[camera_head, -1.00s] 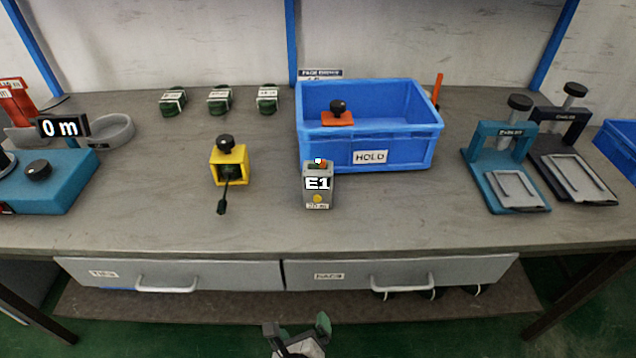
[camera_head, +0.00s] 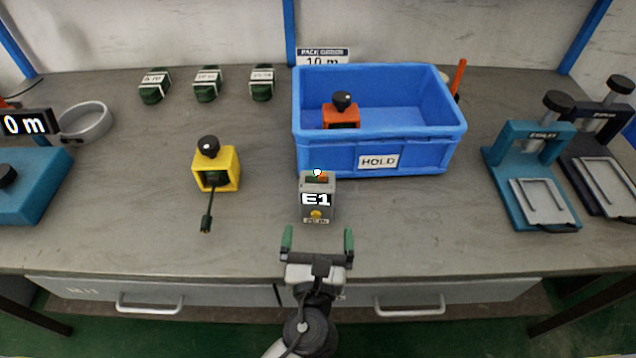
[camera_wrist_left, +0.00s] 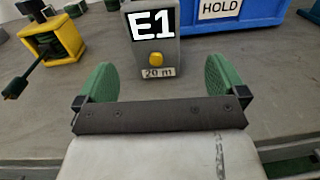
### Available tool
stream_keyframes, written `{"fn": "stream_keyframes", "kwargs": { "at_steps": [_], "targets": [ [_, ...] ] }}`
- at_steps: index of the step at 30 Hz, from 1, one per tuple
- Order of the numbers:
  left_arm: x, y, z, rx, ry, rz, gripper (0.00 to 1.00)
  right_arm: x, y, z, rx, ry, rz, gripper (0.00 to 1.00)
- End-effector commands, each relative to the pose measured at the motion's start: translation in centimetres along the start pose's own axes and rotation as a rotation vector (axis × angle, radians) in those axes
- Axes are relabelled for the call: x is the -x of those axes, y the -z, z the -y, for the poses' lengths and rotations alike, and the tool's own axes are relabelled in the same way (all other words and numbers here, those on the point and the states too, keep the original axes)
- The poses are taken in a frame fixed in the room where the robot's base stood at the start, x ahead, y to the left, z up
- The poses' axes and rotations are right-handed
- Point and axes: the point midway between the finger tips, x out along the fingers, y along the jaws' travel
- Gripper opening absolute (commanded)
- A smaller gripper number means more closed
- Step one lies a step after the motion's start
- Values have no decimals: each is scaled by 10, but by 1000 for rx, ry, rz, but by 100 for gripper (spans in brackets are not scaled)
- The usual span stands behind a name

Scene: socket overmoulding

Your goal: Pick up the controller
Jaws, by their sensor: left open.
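The controller is most likely the small grey box (camera_head: 317,208) marked E1, with a yellow button and a "20 m" label. It stands on the bench just in front of the blue HOLD bin. It also shows in the left wrist view (camera_wrist_left: 158,85), straight ahead between the fingers. My left gripper (camera_head: 317,240) is open and empty, its green-padded fingers spread on the near side of the box, apart from it. The fingers also show in the left wrist view (camera_wrist_left: 160,85). My right gripper is not in view.
The blue bin (camera_head: 440,133) holds an orange block (camera_head: 341,117) with a black knob. A yellow block (camera_head: 228,170) with a cable stands left of the box. Green coils (camera_head: 207,86) lie at the back. A teal press (camera_head: 520,165) stands right. Bare bench lies around the box.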

Motion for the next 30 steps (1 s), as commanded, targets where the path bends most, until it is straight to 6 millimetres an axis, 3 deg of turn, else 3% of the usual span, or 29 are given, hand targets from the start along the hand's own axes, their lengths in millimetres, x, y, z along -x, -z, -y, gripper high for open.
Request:
{"fn": "stream_keyframes", "kwargs": {
  "at_steps": [3, 9, 14, 21, 30],
  "targets": [
    [-21, -2, 0, 1, -1, 3, 100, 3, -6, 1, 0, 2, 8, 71],
    [-44, 0, 0, 2, 0, 0, 100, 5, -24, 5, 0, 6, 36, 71],
    [-57, 2, -3, 1, 0, 1, 100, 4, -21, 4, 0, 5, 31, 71],
    [-91, 6, -8, 2, 0, 1, 100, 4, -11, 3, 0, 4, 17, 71],
    [-98, 7, -8, 3, 1, -1, 100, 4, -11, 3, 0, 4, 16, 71]
  ]
}}
